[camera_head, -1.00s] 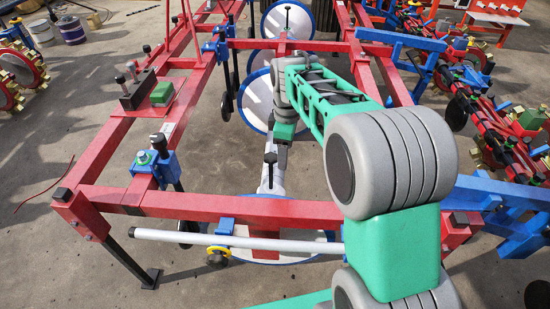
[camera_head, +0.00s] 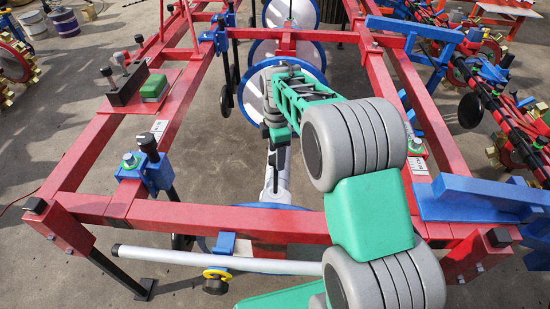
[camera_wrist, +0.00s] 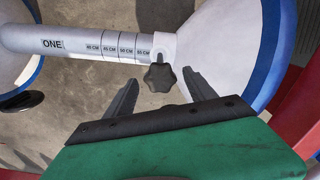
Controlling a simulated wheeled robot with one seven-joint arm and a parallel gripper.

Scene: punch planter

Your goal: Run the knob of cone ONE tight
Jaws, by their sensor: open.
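In the wrist view, cone ONE's grey tube (camera_wrist: 75,40) carries the label ONE and a centimetre scale. A white collar (camera_wrist: 165,44) at the tube's right end bears a dark lobed knob (camera_wrist: 159,76). A white cone with a blue rim (camera_wrist: 235,45) lies to the right of the collar. My gripper (camera_wrist: 158,82) is open, with one finger on each side of the knob and the knob near the fingertips' gap. I cannot tell whether either finger touches it. In the head view my arm hides the gripper; the pale tube (camera_head: 279,170) shows below it.
A red frame (camera_head: 200,217) surrounds the work area, with a blue clamp (camera_head: 150,170) at left. A grey bar (camera_head: 215,260) with a black-and-yellow knob (camera_head: 215,280) runs across the front. Blue-rimmed discs (camera_head: 290,15) stand behind. Concrete floor shows between the beams.

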